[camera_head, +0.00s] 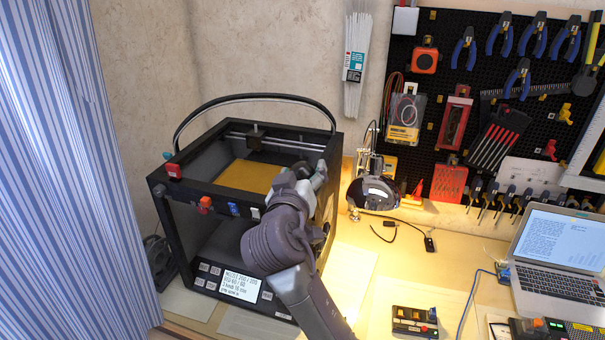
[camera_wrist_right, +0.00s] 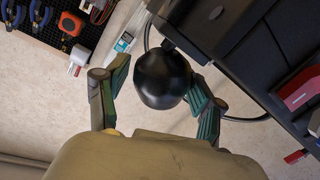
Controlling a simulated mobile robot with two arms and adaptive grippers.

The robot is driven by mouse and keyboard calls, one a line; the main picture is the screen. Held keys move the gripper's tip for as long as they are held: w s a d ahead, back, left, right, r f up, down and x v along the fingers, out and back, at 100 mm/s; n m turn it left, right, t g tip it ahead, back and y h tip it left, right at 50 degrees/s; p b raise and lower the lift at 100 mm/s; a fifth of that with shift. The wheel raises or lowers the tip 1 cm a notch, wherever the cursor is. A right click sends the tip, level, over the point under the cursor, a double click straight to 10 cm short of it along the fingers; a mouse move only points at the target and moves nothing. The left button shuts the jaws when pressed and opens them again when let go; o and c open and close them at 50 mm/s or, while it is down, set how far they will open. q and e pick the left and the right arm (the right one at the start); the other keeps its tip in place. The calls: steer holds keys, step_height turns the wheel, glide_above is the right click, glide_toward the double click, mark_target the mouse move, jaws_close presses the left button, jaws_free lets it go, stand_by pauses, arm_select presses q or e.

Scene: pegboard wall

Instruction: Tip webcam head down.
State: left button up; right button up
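The webcam head, a round black ball (camera_wrist_right: 162,78), shows in the right wrist view beside the dark printer frame. My right gripper (camera_wrist_right: 160,76) has its two fingers spread, one on each side of the ball. A gap shows at the left finger; the right finger is close to the ball, and I cannot tell if it touches. In the head view my right gripper (camera_head: 308,178) is over the right side of the black 3D printer (camera_head: 330,148), and the webcam cannot be made out behind my arm. My left gripper is not in view.
A black cable arches over the printer. A desk lamp (camera_head: 374,190) stands close to the right of my gripper. Tools hang on the pegboard (camera_head: 440,30). A laptop (camera_head: 545,245) and a small control box (camera_head: 415,321) sit on the desk. A striped curtain (camera_head: 60,180) hangs at left.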

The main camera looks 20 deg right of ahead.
mark_target(302, 163)
step_height(302, 163, up, 10)
steer(key=shift+f, duration=0.1)
stand_by(0.7)
